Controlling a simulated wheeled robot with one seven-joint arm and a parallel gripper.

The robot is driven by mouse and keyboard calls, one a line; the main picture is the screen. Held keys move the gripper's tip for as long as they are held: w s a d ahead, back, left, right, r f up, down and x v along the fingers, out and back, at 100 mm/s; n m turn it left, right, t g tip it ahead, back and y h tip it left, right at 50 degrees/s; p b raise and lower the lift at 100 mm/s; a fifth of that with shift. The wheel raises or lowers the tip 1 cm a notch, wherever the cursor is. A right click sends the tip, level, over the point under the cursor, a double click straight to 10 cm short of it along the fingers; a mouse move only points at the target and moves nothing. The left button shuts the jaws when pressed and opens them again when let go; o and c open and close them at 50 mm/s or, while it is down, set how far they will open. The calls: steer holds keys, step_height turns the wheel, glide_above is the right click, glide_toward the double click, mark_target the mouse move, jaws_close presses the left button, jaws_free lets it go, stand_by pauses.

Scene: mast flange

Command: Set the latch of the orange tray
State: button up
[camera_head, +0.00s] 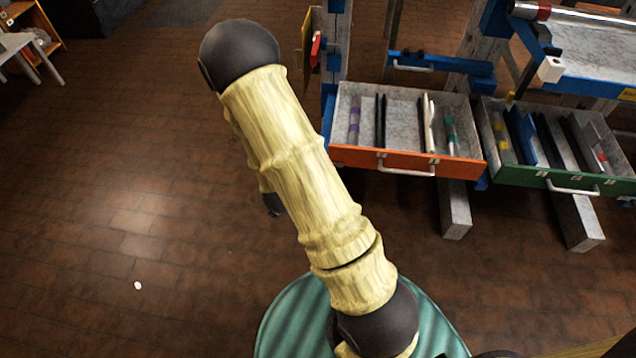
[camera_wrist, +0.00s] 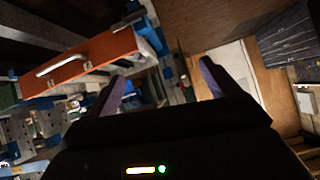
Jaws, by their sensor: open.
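The orange tray (camera_head: 408,161) hangs in a blue and grey frame right of centre in the head view. It is a grey open box with an orange front and a pale bar handle (camera_head: 405,171). Several thin upright pieces and banded tubes sit in it. I cannot make out its latch for certain. In the wrist view an orange front (camera_wrist: 82,62) with a pale handle lies at upper left, beyond my gripper. My gripper (camera_wrist: 163,82) is open, with nothing visible between its fingers. In the head view my arm hides most of it.
A green-fronted tray (camera_head: 560,180) with similar contents is to the right of the orange one. Grey beam ends (camera_head: 456,212) stick out below. A yellow panel (camera_head: 307,42) with a red part stands at the frame's left. The brick-like floor (camera_head: 110,200) at left is mostly clear.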

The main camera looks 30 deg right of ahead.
steer(key=s+d+f+t+h+b, duration=0.1)
steer(key=f+t+h+b, duration=0.1)
steer(key=f+b, duration=0.7)
steer(key=s+d+f+n+t+h+b, duration=0.1)
steer(key=f+t+b, duration=0.3)
steer(key=f+b, duration=0.5)
step_height(320, 180, down, 4)
steer(key=shift+s+d+r+h, duration=0.25)
steer(key=shift+d+h, duration=0.25)
steer(key=shift+h, duration=0.3)
steer(key=shift+w+d, duration=0.1)
steer(key=b+x, duration=0.6)
steer(key=x, duration=1.1)
steer(key=shift+b, duration=0.35)
steer(key=shift+d, duration=0.1)
